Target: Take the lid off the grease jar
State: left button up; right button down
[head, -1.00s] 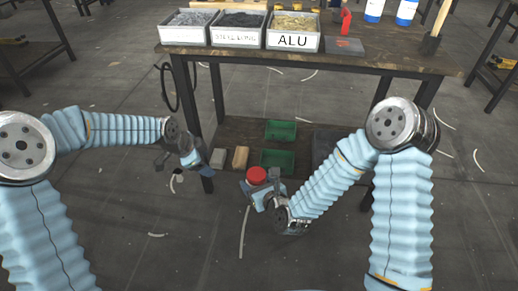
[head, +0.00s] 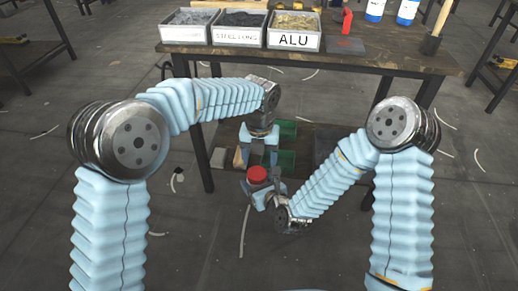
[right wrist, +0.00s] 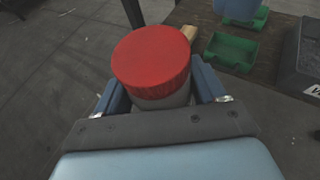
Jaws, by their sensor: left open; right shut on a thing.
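The grease jar's red lid (head: 257,174) sits on the jar, seen from above in the head view. In the right wrist view the red lid (right wrist: 152,60) tops a pale grey jar body (right wrist: 165,98). My right gripper (head: 262,190) is shut on the jar, with blue fingers on both sides of its body below the lid. My left gripper (head: 258,155) is open and empty, pointing down just above and behind the lid in the head view, apart from it.
A workbench (head: 400,62) stands ahead with labelled bins, one marked ALU (head: 293,40), and bottles on top. Its lower shelf (head: 300,140) holds green trays (head: 286,160) and small blocks behind my grippers. Open floor lies in front.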

aim_at(260, 174)
pick_arm(q)
jog(key=shift+f, duration=2.45)
jog(key=shift+s+d, duration=0.1)
jog(key=shift+s, duration=0.05)
jog(key=c, duration=1)
